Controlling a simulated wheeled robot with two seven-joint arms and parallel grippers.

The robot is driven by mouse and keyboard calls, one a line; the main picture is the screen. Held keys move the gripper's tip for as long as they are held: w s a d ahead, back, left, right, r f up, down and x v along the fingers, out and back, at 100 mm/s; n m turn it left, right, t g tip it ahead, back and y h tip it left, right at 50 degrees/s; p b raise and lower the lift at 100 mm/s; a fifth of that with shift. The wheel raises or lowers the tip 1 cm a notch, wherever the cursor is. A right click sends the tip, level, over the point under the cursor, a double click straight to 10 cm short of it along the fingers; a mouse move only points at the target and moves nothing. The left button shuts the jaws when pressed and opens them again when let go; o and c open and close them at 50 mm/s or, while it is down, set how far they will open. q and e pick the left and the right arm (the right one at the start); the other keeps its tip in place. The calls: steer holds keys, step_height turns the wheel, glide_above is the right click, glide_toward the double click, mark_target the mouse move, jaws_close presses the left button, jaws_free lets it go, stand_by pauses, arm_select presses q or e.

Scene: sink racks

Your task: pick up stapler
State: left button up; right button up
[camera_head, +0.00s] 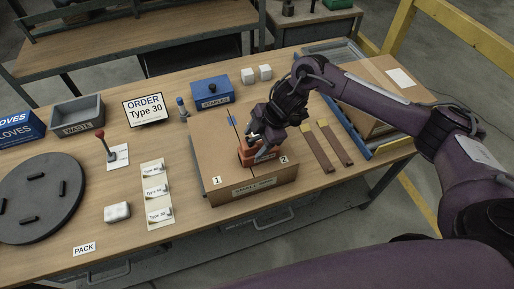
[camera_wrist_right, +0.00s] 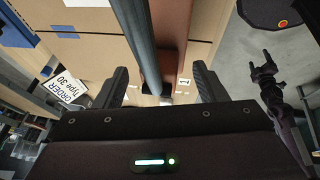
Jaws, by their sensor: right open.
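An orange-red tool (camera_head: 258,154), which looks like the stapler, is on top of the closed cardboard box (camera_head: 231,165) near the middle of the table. My right gripper (camera_head: 262,143) is down at it and partly hides it. In the right wrist view, the open fingers (camera_wrist_right: 162,88) stand on either side of the tool's red-brown body (camera_wrist_right: 172,40) and a grey bar beside it. A gap shows on each side, so the fingers do not grip it.
A blue box labelled STAPLES (camera_head: 211,94) and two white blocks (camera_head: 257,74) stand behind the cardboard box. Dark strips (camera_head: 326,146) lie to its right. At left are a grey WASTE bin (camera_head: 77,113), a red-knobbed lever (camera_head: 104,143) and a dark round disc (camera_head: 40,197).

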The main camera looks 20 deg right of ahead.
jaws_close()
stand_by(0.4)
stand_by(0.4)
